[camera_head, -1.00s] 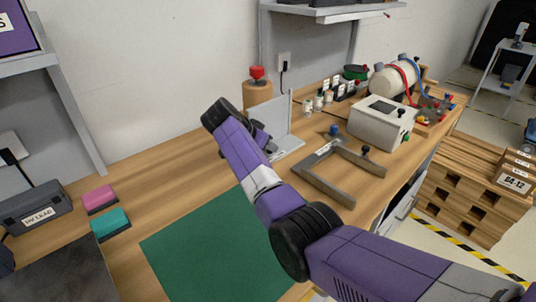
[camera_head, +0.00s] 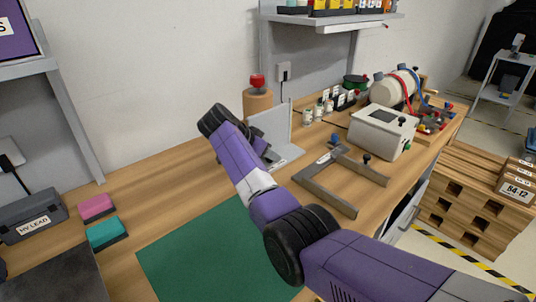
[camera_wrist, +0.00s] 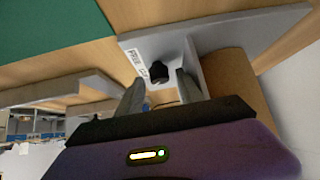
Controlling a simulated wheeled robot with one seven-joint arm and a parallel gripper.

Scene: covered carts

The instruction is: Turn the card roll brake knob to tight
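A brown card roll (camera_head: 258,104) with a red knob (camera_head: 257,81) on top stands on the bench behind a grey angle plate (camera_head: 285,120). In the head view my arm hides the fingers.
A grey C-shaped frame (camera_head: 335,200) with small knobs and a white instrument box (camera_head: 382,132) stand right of my arm. A green mat (camera_head: 195,255) lies at the front. Pink (camera_head: 97,206) and teal (camera_head: 107,233) blocks lie left. A shelf (camera_head: 330,22) overhangs the back.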

